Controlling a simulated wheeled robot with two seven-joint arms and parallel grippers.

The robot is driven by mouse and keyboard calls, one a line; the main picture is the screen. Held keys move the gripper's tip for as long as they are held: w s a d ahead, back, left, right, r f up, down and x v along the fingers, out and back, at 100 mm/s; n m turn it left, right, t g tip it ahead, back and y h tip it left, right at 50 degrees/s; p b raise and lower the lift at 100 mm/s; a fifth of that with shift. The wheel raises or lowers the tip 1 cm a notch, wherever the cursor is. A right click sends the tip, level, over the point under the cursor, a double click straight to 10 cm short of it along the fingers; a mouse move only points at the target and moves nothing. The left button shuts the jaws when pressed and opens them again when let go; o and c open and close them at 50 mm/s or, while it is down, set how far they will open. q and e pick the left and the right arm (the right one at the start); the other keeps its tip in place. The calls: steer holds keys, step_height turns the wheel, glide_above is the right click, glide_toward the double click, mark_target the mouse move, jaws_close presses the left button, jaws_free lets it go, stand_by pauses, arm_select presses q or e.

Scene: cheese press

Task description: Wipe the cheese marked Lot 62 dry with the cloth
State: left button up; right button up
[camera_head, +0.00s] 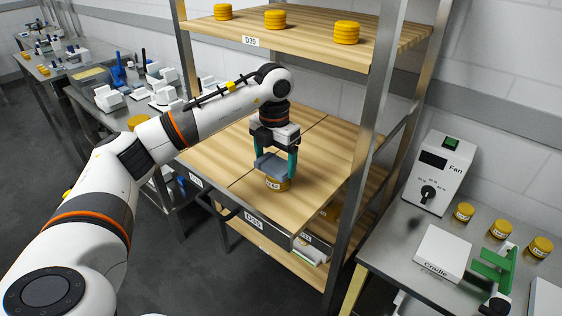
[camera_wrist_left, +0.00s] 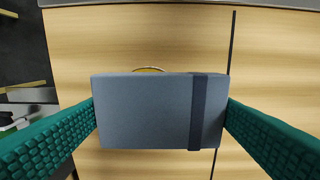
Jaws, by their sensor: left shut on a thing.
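My left gripper (camera_head: 275,165) points down over the wooden shelf and is shut on a folded blue-grey cloth (camera_head: 272,166). In the left wrist view the cloth (camera_wrist_left: 150,112), with a dark band across its right part, is held between the green fingers. A yellow round cheese (camera_head: 277,184) with a white label stands on the shelf directly under the cloth. The label is too small to read surely. In the wrist view only a thin edge of the cheese (camera_wrist_left: 149,69) shows past the cloth. I cannot tell whether cloth and cheese touch. My right gripper is not in view.
The wooden shelf (camera_head: 225,160) is otherwise largely bare, with metal posts (camera_head: 353,190) at its corners. Several cheeses stand on the upper shelf (camera_head: 300,37). At right, a table holds a fan box (camera_head: 438,172), a cradle (camera_head: 441,254), a green bracket (camera_head: 495,266) and cheeses (camera_head: 500,229).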

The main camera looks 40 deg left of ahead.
mark_target(285, 168)
arm_select(q)
steer(key=shift+a+f, duration=0.1)
steer(key=shift+a, duration=0.2)
steer(key=shift+s+d, duration=0.15)
steer(key=shift+d, duration=0.6)
steer(key=shift+d+p, duration=0.4)
steer(key=shift+d, duration=0.65)
steer(key=shift+w+a, duration=0.2)
steer(key=shift+a, duration=1.65)
steer(key=shift+d+r, duration=0.15)
steer(key=shift+r, duration=0.05)
steer(key=shift+s+d+f, duration=0.15)
steer(key=shift+d, duration=1.5)
steer(key=shift+a, duration=1.8)
